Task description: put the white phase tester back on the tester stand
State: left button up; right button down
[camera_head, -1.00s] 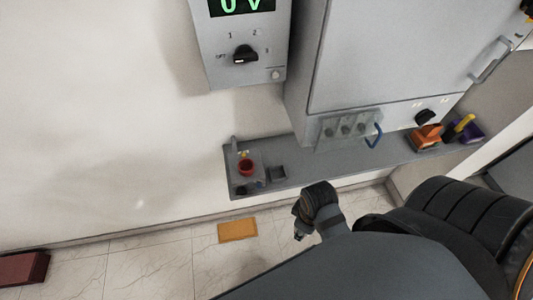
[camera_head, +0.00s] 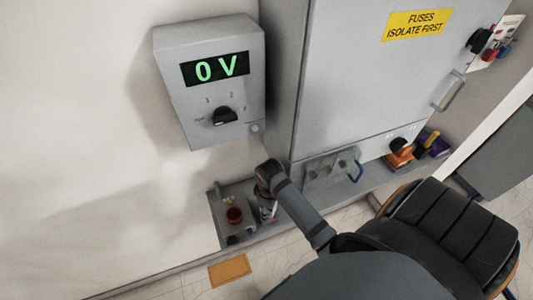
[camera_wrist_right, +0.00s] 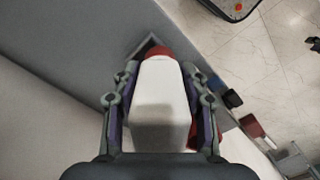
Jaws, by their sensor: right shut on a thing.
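The white phase tester (camera_wrist_right: 160,95), a white body with a red end, is between the fingers of my right gripper (camera_wrist_right: 160,75) in the right wrist view. The gripper is shut on it. Its red end points at a dark square-edged holder (camera_wrist_right: 147,43), apparently the tester stand, on the grey shelf. I cannot tell whether the tester touches it or is inside. My left gripper is not in view.
Above are a meter box (camera_head: 212,85) reading 0 V and a large grey cabinet (camera_head: 375,90). An orange item (camera_head: 400,155) sits further right.

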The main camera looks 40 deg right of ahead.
jog(key=shift+w+d+r, duration=0.15)
jog(key=shift+w, duration=0.4)
jog(key=shift+w+d, duration=0.1)
jog(key=shift+w, duration=0.3)
jog(key=shift+f+p, duration=0.45)
jog(key=shift+f, duration=0.1)
notch_tip(320, 180, down, 2)
jog(key=shift+f+p, duration=0.15)
jog(key=shift+p, duration=0.25)
jog(key=shift+f, duration=0.2)
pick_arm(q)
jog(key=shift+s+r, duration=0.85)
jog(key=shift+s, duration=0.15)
pick_arm(e)
jog(key=c, duration=0.7)
grip_release()
pick_arm(q)
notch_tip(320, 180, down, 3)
jog(key=b, duration=0.2)
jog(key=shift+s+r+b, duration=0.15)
jog(key=shift+b, duration=0.25)
pick_arm(e)
notch_tip(320, 180, up, 12)
jog(key=shift+r, duration=0.1)
